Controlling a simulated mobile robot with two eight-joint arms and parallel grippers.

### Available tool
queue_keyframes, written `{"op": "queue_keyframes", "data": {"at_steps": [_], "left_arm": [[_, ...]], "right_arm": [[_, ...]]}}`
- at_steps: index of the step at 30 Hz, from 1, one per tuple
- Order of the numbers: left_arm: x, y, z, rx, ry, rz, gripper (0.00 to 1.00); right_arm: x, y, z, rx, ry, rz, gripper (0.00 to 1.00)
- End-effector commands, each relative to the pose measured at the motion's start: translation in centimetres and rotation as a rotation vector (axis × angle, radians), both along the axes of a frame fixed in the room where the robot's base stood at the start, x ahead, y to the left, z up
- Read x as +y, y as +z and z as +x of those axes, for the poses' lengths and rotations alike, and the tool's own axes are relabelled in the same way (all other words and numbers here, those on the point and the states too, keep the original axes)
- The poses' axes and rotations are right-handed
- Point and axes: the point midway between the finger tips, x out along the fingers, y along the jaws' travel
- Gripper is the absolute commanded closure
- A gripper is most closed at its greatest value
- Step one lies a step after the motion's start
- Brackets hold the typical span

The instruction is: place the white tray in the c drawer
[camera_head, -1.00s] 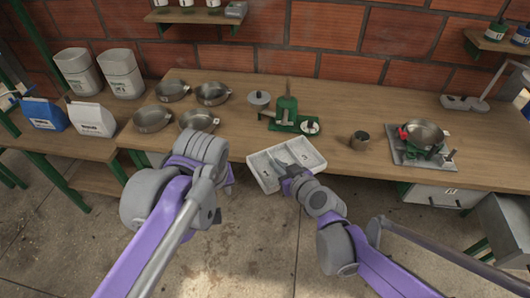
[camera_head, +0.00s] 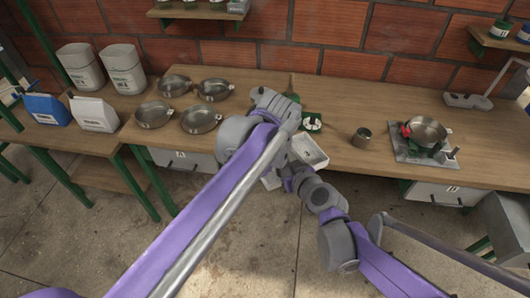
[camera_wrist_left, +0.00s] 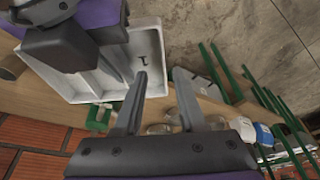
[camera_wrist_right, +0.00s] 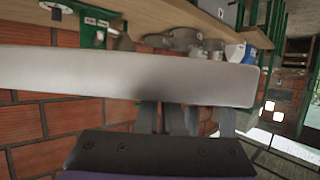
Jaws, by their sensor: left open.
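The white tray (camera_head: 311,151) is held in front of the table's front edge, partly hidden by my arms in the head view. It has compartments, and a small black mark shows inside it in the left wrist view (camera_wrist_left: 150,70). My right gripper is shut on the tray's near side; in the right wrist view the tray wall (camera_wrist_right: 120,75) crosses in front of its fingers (camera_wrist_right: 168,115). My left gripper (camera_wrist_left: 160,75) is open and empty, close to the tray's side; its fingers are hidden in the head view. I cannot make out a C label on any drawer.
A drawer (camera_head: 185,159) shows under the table at left and another (camera_head: 445,194) at right. The floor in front is clear.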

Motion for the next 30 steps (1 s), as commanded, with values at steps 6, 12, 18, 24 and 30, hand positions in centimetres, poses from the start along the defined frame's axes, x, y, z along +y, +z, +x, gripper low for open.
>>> {"op": "queue_keyframes", "data": {"at_steps": [6, 12, 18, 24, 30], "left_arm": [[0.4, -3.2, 1.0, 0.000, 0.000, 0.000, 0.60], [0.5, -4.4, 1.2, 0.000, 0.000, 0.000, 0.60], [0.6, -4.5, 1.3, -0.001, 0.000, 0.001, 0.60], [0.6, -4.5, 1.3, 0.000, 0.001, 0.002, 0.80], [0.7, -4.5, 1.3, 0.000, 0.001, 0.003, 1.00]], "right_arm": [[0.0, 0.0, 0.0, 0.000, 0.000, 0.000, 1.00], [0.0, 0.0, 0.0, 0.000, 0.000, 0.000, 1.00], [0.0, 0.0, 0.0, -0.001, -0.001, 0.001, 1.00], [0.0, 0.1, 0.0, 0.000, -0.002, 0.002, 1.00], [-0.1, 0.1, 0.1, -0.002, -0.004, 0.001, 1.00]]}}
